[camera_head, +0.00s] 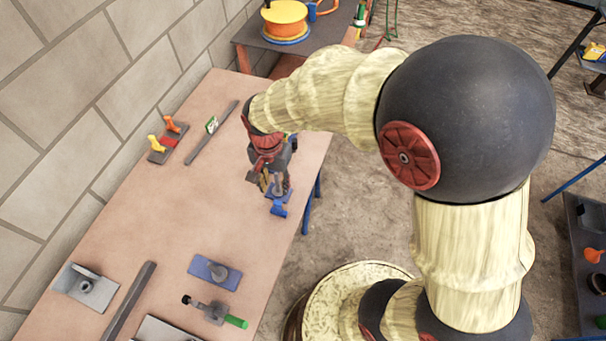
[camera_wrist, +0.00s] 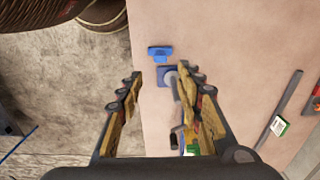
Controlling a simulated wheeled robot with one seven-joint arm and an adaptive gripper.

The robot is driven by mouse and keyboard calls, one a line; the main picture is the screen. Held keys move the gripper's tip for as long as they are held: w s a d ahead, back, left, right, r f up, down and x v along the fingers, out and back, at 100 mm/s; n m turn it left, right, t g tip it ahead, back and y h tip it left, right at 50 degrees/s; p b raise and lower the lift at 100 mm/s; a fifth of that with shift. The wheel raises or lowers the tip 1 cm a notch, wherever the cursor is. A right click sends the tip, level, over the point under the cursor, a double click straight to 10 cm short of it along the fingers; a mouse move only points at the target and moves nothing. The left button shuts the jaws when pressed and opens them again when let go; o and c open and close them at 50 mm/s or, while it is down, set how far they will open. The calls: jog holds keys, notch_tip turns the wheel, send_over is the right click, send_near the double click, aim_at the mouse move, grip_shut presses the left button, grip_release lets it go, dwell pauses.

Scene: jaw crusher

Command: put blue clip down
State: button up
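The blue clip (camera_wrist: 159,53) lies on the tan table, just beyond my fingertips in the wrist view. In the head view the blue clip (camera_head: 278,209) lies close to the table's right edge, beside a blue plate. My gripper (camera_wrist: 161,74) is open, with nothing held between its fingers. In the head view my gripper (camera_head: 268,180) points down over the table, just behind the clip. The blue plate (camera_wrist: 163,79) with a grey post (camera_wrist: 171,77) shows between the fingers, the post close to the right finger. My gripper partly hides this plate in the head view.
The table (camera_head: 175,220) is clear to the left of my gripper. A dark bar (camera_head: 212,132) lies at the back. Another blue plate (camera_head: 215,272) with a post and a green-handled tool (camera_head: 215,311) lie at the front. A block wall (camera_head: 90,90) borders the left.

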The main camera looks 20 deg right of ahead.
jog(key=s+d+r+n+t, duration=0.2)
jog(key=s+d+r, duration=0.4)
jog(key=r, duration=0.4)
jog(key=s+d+r+n+t, duration=0.3)
jog(key=s+d+r+n, duration=0.2)
jog(key=r, duration=0.6)
jog(key=shift+s+d+r+n+t, duration=0.2)
jog(key=shift+s+d+n+t, duration=0.15)
jog(key=shift+s, duration=0.9)
